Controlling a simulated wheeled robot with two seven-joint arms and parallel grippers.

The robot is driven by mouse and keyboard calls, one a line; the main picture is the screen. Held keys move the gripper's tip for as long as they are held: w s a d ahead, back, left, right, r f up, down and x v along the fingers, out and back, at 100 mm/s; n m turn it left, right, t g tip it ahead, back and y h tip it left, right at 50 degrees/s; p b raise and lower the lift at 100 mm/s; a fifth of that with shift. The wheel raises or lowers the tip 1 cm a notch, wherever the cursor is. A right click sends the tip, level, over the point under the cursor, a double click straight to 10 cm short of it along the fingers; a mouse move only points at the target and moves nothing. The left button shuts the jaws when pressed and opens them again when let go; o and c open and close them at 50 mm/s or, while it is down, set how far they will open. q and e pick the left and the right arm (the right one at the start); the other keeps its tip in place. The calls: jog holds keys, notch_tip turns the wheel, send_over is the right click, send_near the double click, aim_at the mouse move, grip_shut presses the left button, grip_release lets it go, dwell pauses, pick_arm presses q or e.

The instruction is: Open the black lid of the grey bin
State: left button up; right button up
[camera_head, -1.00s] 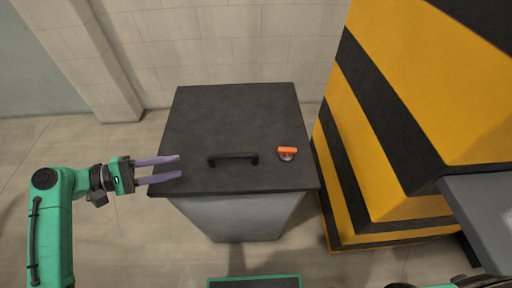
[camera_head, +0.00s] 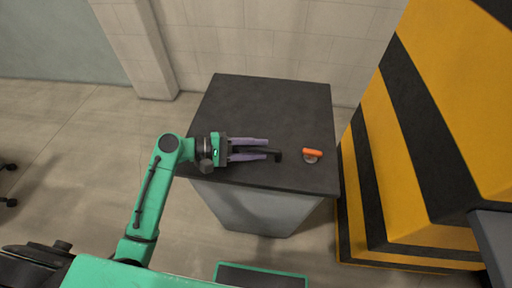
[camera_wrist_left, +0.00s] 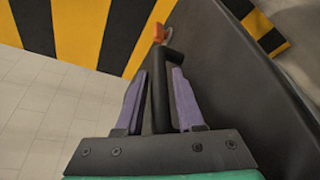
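The grey bin (camera_head: 262,212) stands against the tiled wall with its black lid (camera_head: 270,105) lying flat and closed on top. A black bar handle (camera_head: 277,155) is fixed near the lid's front edge; it also shows in the left wrist view (camera_wrist_left: 162,95). My left gripper (camera_head: 268,149) is open, its two purple fingers on either side of the handle, with a gap visible on each side in the left wrist view (camera_wrist_left: 157,84). Part of the handle is hidden by the gripper in the head view. My right gripper is not in view.
An orange-handled item (camera_head: 312,155) sits on the lid right of the handle. A yellow-and-black striped block (camera_head: 420,180) stands close on the bin's right. A grey surface (camera_head: 493,245) shows at the right edge.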

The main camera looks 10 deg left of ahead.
pick_arm(q)
grip_shut()
dwell(1.4)
